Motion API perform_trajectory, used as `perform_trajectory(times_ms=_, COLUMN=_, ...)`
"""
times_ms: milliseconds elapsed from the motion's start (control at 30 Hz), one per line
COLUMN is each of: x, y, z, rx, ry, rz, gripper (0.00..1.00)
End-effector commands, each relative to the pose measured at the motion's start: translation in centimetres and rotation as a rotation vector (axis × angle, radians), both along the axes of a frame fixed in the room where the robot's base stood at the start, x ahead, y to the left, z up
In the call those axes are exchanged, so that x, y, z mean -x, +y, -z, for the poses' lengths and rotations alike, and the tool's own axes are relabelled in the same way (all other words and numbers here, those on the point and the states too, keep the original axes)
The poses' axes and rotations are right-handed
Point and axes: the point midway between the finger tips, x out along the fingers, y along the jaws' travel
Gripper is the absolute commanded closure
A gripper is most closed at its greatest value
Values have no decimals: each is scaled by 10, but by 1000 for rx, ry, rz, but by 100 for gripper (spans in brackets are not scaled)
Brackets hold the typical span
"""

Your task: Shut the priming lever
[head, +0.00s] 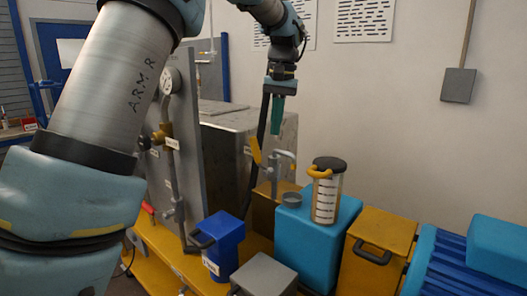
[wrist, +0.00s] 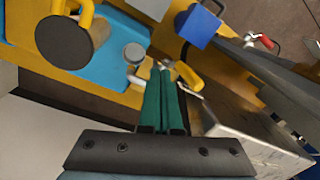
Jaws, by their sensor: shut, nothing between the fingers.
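A yellow lever (head: 256,151), which looks like the priming lever, stands tilted upward beside a grey bent pipe (head: 287,158) on a yellow block. No readable label confirms it. In the wrist view the yellow lever (wrist: 188,76) lies just right of my fingertips. My gripper (head: 276,133) has green fingers pointing down, above and slightly right of the lever. The fingers are together and empty, and they also show in the wrist view (wrist: 162,72). I cannot tell whether they touch the lever. They hide part of the pipe in the wrist view.
A metal box (head: 235,135) stands behind the lever. A blue container (head: 220,245) is in front. A red-handled valve (wrist: 267,42) is farther off.

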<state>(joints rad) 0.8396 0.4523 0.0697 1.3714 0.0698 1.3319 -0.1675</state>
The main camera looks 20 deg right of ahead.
Motion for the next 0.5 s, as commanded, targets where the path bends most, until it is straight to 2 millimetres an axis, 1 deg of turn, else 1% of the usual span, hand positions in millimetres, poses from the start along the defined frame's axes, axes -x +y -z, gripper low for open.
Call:
perform_trajectory(times_ms=33, x=12, y=-5, z=0, rx=-10, ry=-71, rz=33, gripper=100)
perform_trajectory(times_ms=200, x=34, y=-7, z=-21, rx=-18, ry=-285, rz=110, gripper=100)
perform_trajectory(times_ms=333, x=45, y=-6, z=-34, rx=0, ry=-395, rz=156, gripper=100)
perform_trajectory(times_ms=500, x=52, y=-4, z=-43, rx=17, ry=-462, rz=186, gripper=100)
